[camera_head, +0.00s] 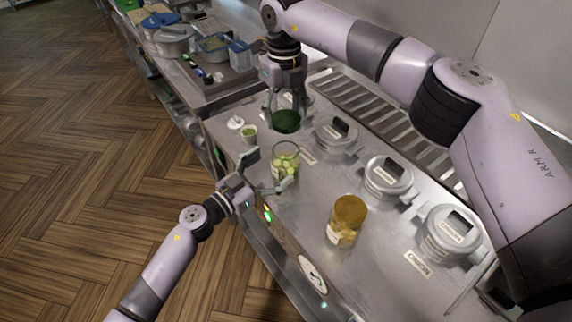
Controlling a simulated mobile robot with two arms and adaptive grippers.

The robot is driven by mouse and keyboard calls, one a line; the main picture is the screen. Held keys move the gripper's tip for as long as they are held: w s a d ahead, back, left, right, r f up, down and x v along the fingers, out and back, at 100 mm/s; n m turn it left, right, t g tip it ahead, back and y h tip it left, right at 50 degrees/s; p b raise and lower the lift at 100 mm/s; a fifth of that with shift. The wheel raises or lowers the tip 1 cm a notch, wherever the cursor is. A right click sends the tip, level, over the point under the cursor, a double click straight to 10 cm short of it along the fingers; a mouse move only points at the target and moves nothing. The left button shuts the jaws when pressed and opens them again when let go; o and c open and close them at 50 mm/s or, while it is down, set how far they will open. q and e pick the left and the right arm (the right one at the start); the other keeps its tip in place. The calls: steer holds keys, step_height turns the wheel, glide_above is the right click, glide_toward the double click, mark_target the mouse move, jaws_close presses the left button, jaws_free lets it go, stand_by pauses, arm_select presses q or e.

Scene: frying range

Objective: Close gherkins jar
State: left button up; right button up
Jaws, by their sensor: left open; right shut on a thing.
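The gherkins jar (286,163) is clear glass with green slices inside. It stands upright near the front edge of the steel counter, with its top open. My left gripper (268,173) is open, with its fingers spread at either side of the jar; I cannot tell whether they touch it. My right gripper (286,108) is shut on a dark green round lid (286,121). The lid is behind the jar, toward the back of the counter, apart from the jar's rim. Its exact height above the counter is hard to tell.
A jar with a brown lid (350,211) stands to the right near the front edge. Several steel lidded pots (388,178) line the back. A small cup with green content (249,134) stands left of the gherkins jar. A slotted grate (365,105) runs behind.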

arm_select(q)
steer(key=x, duration=0.4)
steer(key=shift+w+d, duration=0.3)
steer(key=shift+c, duration=0.4)
steer(key=c, duration=1.7)
arm_select(e)
steer(key=shift+f, duration=2.45)
steer(key=shift+f, duration=0.9)
steer(key=shift+f, duration=0.5)
